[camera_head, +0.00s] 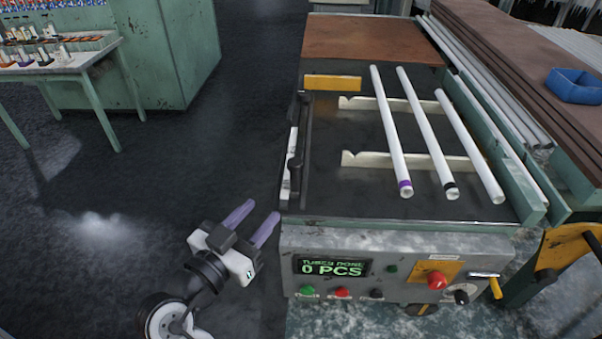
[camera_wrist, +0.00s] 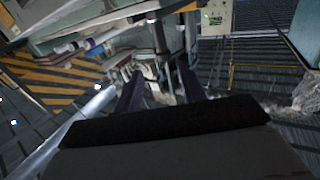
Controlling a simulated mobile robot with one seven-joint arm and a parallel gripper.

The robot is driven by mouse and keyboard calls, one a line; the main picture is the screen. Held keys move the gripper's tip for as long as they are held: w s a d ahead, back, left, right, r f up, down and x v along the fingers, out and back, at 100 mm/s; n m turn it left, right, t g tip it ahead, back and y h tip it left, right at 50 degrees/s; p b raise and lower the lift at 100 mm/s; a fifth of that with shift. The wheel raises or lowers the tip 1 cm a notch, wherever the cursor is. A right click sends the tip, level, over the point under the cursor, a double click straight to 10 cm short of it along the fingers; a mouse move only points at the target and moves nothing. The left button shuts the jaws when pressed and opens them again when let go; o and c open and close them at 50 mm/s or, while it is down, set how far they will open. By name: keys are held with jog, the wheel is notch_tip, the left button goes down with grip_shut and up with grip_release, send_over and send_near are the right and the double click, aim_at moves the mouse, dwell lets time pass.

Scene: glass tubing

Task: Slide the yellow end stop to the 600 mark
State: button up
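The yellow end stop (camera_head: 332,83) is a flat yellow bar near the back left of the machine bed, below the brown board. A pale strip (camera_head: 293,150) runs along the bed's left edge beside a dark rail; no 600 mark is legible on it. My gripper (camera_head: 258,222) is at the front left of the machine, off the bed and well apart from the end stop. Its two purple fingers are spread with nothing between them; they also show in the wrist view (camera_wrist: 158,80). I cannot make out the end stop in the wrist view.
Three white tubes (camera_head: 428,133) slope across pale notched supports on the bed. The control panel (camera_head: 390,270) reads 0 PCS, with buttons and a yellow-handled lever.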

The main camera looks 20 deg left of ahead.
aim_at(292, 175)
jog(key=w+p, duration=0.1)
jog(key=w, duration=0.3)
jog(key=w+d+p, duration=0.1)
jog(key=w+p, duration=0.1)
jog(key=w, duration=0.2)
jog(key=w+d+p, duration=0.1)
jog(key=w, duration=0.3)
jog(key=shift+r, duration=0.15)
jog(key=shift+w+d+p, duration=0.2)
jog(key=shift+w+p, duration=0.1)
jog(key=shift+w, duration=0.3)
grip_shut()
